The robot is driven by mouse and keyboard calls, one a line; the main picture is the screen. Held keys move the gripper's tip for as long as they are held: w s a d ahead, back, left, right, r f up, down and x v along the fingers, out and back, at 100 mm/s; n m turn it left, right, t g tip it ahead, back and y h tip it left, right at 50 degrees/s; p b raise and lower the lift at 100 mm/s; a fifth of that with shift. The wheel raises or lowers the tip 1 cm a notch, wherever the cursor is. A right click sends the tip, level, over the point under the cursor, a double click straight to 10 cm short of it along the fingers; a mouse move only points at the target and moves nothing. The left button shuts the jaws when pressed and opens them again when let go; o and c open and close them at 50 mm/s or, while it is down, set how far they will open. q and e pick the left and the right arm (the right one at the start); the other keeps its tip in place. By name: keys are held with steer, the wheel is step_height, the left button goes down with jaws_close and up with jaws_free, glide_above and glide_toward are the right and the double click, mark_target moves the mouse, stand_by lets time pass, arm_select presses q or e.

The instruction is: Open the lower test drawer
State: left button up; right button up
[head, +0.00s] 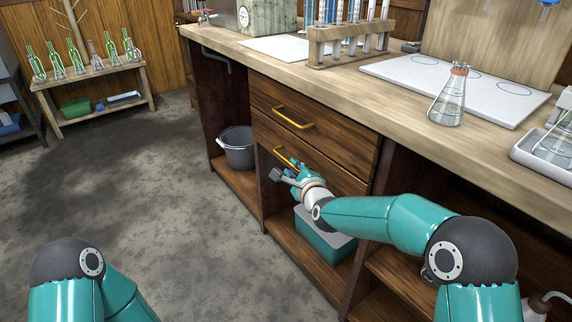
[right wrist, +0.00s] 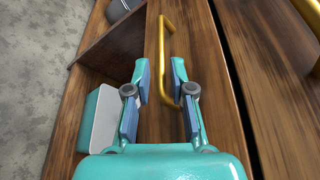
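The lower test drawer (head: 340,181) is a dark wooden front under the bench top, below a similar upper drawer. It looks shut, flush with the cabinet. Its brass bar handle (head: 284,158) is partly hidden by my right gripper (head: 287,172) in the head view. In the right wrist view the handle (right wrist: 163,45) runs lengthwise between the spread blue-padded fingers of my right gripper (right wrist: 162,85). The fingers are open, and I cannot tell whether either one touches the bar. My left gripper is out of view; only part of my left arm shows.
The upper drawer (head: 310,125) with its brass handle (head: 293,118) is just above. A grey bucket (head: 238,148) and a teal bin (head: 325,240) sit on the cabinet's lower shelf. The bench top holds a tube rack (head: 350,45) and a flask (head: 449,98). The floor in front is clear.

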mark_target(290, 165)
steer(key=shift+x, duration=2.7)
steer(key=shift+c, duration=0.4)
jaws_close()
steer(key=shift+f, duration=0.1)
